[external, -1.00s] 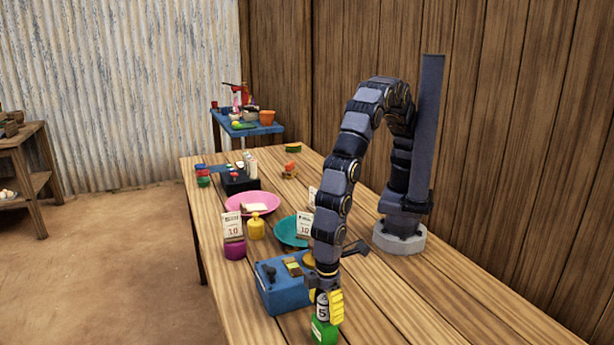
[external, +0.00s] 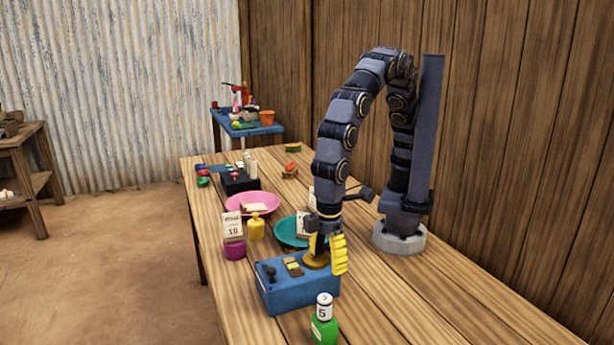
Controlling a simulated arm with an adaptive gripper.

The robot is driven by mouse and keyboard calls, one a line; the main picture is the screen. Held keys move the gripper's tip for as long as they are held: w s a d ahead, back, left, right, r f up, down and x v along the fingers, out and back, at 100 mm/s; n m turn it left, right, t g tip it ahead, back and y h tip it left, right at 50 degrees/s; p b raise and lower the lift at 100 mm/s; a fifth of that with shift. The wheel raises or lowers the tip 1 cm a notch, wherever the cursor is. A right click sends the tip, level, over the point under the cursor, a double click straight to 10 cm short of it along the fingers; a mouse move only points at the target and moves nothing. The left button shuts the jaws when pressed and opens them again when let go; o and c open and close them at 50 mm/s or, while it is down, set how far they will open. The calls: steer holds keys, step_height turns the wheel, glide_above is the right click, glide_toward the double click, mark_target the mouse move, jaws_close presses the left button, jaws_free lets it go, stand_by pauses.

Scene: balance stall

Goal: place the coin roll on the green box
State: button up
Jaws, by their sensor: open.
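The coin roll (external: 324,306) is a small white cylinder with dark bands and a "5". It stands upright on top of the green box (external: 325,331) at the front edge of the picture, with nothing holding it. The green box's lower part is cut off by the picture's bottom edge. My gripper (external: 327,266), with yellow finger pads, is open and empty. It is above and behind the coin roll, apart from it, by the right end of the blue box.
A blue box (external: 292,292) with small items on top stands left of the green box. Behind are a yellow bottle (external: 256,227), a teal plate (external: 287,232), a pink plate (external: 266,199) and a magenta card holder (external: 235,250). The table's right side (external: 430,300) is clear.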

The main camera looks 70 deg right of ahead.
steer(key=w+d+r+m, duration=0.2)
steer(key=w+d+r, duration=0.2)
steer(key=w+d, duration=0.45)
steer(key=w+d+r+m, duration=0.35)
steer(key=w+d, duration=0.25)
steer(key=d, duration=0.6)
steer(key=s+d+r+m+g, duration=0.1)
steer(key=s+d+r, duration=0.1)
steer(key=d, duration=0.6)
steer(key=s+d+r+m, duration=0.1)
steer(key=d+r+m, duration=0.1)
steer(key=d, duration=0.6)
steer(key=s+d+m, duration=0.2)
steer(key=s+d, duration=0.6)
steer(key=s, duration=0.1)
steer(key=shift+g, duration=0.3)
steer(key=shift+f, duration=0.15)
